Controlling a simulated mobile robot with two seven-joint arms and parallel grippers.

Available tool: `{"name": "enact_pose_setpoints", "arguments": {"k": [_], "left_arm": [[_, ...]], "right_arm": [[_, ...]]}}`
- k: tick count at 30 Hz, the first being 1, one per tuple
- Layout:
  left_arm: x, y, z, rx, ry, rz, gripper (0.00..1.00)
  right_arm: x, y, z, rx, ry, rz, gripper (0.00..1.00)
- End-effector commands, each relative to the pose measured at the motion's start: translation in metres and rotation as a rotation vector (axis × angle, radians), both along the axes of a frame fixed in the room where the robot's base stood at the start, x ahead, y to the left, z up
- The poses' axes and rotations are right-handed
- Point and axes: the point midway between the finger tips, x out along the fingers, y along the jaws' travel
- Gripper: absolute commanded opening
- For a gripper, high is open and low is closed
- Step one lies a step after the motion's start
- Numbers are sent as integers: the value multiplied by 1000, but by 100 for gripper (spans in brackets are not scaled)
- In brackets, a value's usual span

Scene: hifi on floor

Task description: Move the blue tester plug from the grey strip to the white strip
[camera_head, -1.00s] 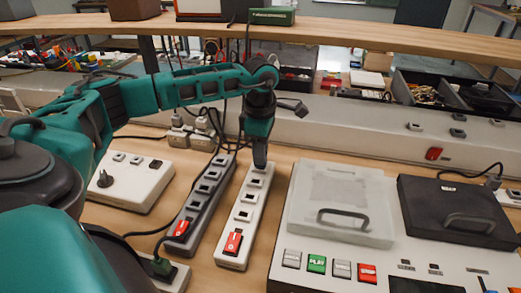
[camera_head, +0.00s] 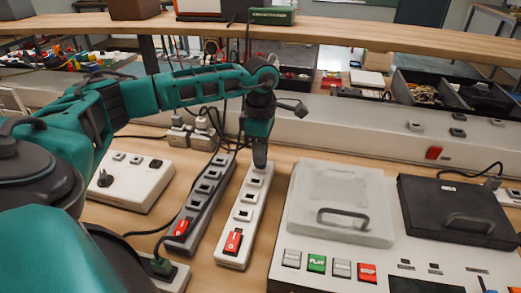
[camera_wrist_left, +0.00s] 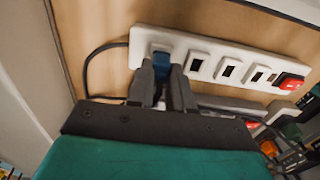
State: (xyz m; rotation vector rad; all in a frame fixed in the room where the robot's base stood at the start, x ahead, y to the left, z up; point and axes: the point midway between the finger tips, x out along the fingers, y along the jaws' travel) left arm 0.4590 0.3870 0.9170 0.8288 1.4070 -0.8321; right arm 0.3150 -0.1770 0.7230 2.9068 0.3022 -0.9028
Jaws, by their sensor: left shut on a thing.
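The white strip (camera_head: 243,217) lies on the bench with its red switch (camera_head: 233,241) at the near end; it also shows in the left wrist view (camera_wrist_left: 210,46). My left gripper (camera_head: 260,162) points down over the strip's far end. In the left wrist view my left gripper (camera_wrist_left: 168,82) is shut on the blue tester plug (camera_wrist_left: 161,63), which is at the strip's end socket. The fingers hide much of the plug, and I cannot tell how deep it sits. The grey strip (camera_head: 198,205) lies just left of the white one, with its own red switch (camera_head: 181,228).
A white box with a knob (camera_head: 132,182) stands at the left. Black cables run by the grey strip. A console with a clear lid (camera_head: 340,200), a black lid (camera_head: 458,209) and several buttons stands close to the right. A shelf (camera_head: 330,30) crosses behind.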

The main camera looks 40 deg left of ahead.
Motion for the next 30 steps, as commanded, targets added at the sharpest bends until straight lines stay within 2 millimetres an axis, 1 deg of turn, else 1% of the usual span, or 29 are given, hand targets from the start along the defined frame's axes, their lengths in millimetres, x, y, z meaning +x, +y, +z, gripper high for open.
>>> {"name": "enact_pose_setpoints", "arguments": {"k": [10,11,20,27,30], "left_arm": [[0,0,0,0,0,0,0],[0,0,0,0,0,0,21],[0,0,0,0,0,0,50],[0,0,0,0,0,0,50],[0,0,6,0,-1,0,50]], "right_arm": [[0,0,0,0,0,0,43],[0,0,0,0,0,0,43],[0,0,0,0,0,0,43],[0,0,0,0,1,0,43],[0,0,0,0,1,0,43]]}}
